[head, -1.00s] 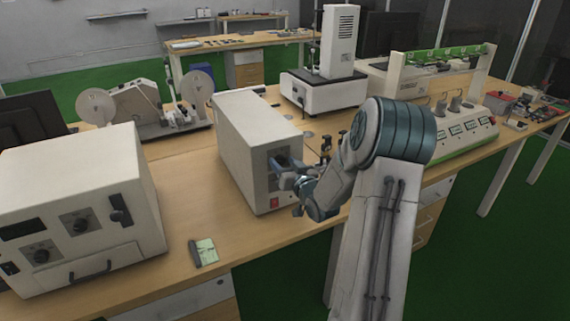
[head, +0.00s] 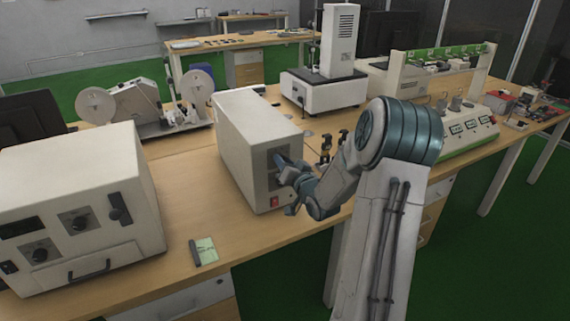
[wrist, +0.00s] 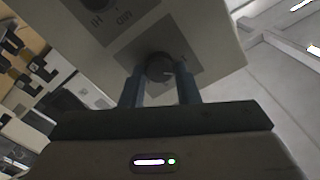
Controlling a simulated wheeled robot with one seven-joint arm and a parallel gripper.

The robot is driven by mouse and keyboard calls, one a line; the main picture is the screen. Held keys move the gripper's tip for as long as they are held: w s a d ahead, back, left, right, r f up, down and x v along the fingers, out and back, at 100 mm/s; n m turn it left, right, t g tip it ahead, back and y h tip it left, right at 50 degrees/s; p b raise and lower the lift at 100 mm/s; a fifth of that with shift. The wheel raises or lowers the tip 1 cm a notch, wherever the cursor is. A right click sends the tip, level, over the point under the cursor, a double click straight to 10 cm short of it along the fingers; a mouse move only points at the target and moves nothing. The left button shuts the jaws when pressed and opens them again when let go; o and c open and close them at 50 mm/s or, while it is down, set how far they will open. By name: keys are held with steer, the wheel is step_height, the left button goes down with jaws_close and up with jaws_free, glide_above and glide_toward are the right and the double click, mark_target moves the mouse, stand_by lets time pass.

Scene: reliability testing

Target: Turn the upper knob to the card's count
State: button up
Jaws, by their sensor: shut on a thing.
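A beige box instrument (head: 240,140) stands mid-table, its front panel facing my arm. My gripper (head: 281,163) is at the upper part of that panel, above a red switch (head: 274,202). In the wrist view, my gripper (wrist: 160,92) has its two blue fingers shut on either side of a dark round knob (wrist: 159,66). A second knob (wrist: 97,4) is cut off by the top edge, with HI and MID labels printed upside down beside it. A pale green card (head: 206,250) lies at the table's front edge; its marks are too small to read.
A larger beige cabinet (head: 70,180) with knobs and a handle stands on the left. A reel machine (head: 140,103) is behind it. A white instrument (head: 325,90) stands at the back. Bare table (head: 190,205) lies between the two boxes.

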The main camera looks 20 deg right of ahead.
steer(key=m, duration=0.4)
steer(key=shift+d+m+p, duration=0.1)
steer(key=shift+m+p, duration=0.2)
steer(key=shift+m, duration=0.1)
stand_by(0.4)
steer(key=o, duration=1)
steer(key=shift+c, duration=0.2)
steer(key=shift+s, duration=0.15)
steer(key=s+b, duration=0.1)
steer(key=s, duration=1.2)
steer(key=shift+s+d, duration=0.2)
steer(key=shift+s, duration=0.1)
